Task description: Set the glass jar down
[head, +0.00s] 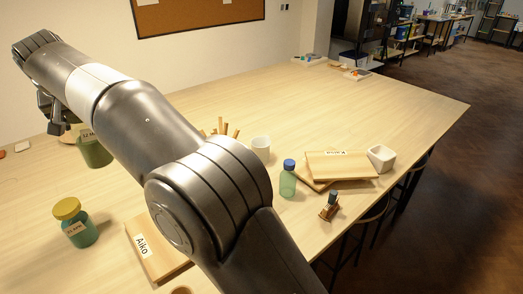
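A green glass jar (97,154) with a pale label shows at the left, partly behind my arm, which hides its top. My gripper (62,130) is at the far left, close beside this jar's label side. The arm and the angle hide the grip, so I cannot tell whether the fingers touch the jar, or whether its base is on the table. A second green jar (82,234) with a yellow lid and a label stands upright on the table (310,110), nearer to me and apart from the gripper.
A board labelled Aiko (150,250) lies near the front, partly behind my arm. The table's far middle is clear.

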